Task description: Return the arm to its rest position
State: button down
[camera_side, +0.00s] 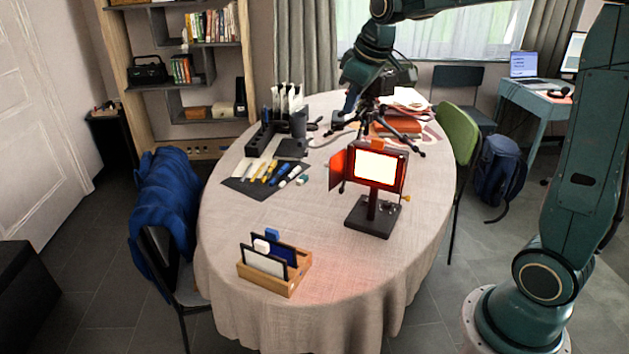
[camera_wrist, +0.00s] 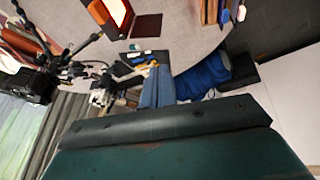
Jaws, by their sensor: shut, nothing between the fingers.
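My gripper (camera_side: 350,102) is at the end of my dark green arm, which reaches in from the right and hangs over the far part of the table (camera_side: 225,235). Its blue-grey fingers (camera_wrist: 158,72) are together in the wrist view, with nothing between them. Behind and beside it stands a black tripod (camera_side: 405,133) with spread legs, partly hidden by my arm. The tripod also shows at the left of the wrist view (camera_wrist: 88,45). I cannot tell the exact gap between gripper and tripod.
A lit panel lamp (camera_side: 376,168) stands mid-table. A wooden holder (camera_side: 290,287) is at the front. Pens lie on a dark mat (camera_side: 240,186) at left, beside a black organizer (camera_side: 262,140). Chairs surround the table; its right front is clear.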

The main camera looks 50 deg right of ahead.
jog(key=s+a+f, duration=0.1)
jog(key=s+a, duration=0.2)
jog(key=s, duration=0.5)
jog(key=s+a+m, duration=0.1)
jog(key=s+a, duration=0.3)
jog(key=s, duration=0.4)
jog(key=s+a+f+m+t+y, duration=0.1)
jog(key=s+a, duration=0.3)
jog(key=s, duration=0.4)
jog(key=shift+s+f, duration=0.2)
jog(key=shift+f, duration=0.1)
